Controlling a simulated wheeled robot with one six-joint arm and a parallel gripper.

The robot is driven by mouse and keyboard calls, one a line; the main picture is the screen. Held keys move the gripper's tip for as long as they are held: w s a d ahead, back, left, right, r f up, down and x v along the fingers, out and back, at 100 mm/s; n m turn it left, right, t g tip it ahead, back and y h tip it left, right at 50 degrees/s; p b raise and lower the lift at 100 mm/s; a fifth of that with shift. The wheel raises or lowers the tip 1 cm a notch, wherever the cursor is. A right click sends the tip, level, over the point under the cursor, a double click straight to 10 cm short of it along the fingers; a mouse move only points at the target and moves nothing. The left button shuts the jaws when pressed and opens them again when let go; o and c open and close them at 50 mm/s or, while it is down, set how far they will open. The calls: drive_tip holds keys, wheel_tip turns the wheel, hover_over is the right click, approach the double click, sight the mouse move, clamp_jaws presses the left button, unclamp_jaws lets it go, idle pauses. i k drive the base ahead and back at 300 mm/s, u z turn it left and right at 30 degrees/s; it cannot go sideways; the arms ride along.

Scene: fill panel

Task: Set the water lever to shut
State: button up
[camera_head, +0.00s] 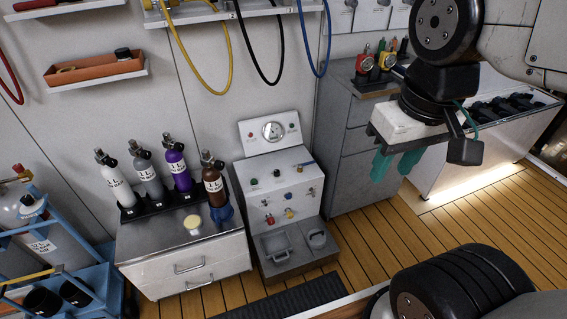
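The fill panel (279,185) is a pale box on the floor with a round gauge (273,131) on its back plate and several small coloured knobs and fittings.
A grey cabinet (347,150) stands behind to the right. Yellow, black and blue hoses hang above the panel. Wooden floor (375,240) is clear on the right.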

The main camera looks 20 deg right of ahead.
sight(300, 165)
drive_tip(key=i, duration=1)
drive_tip(key=u, duration=0.05)
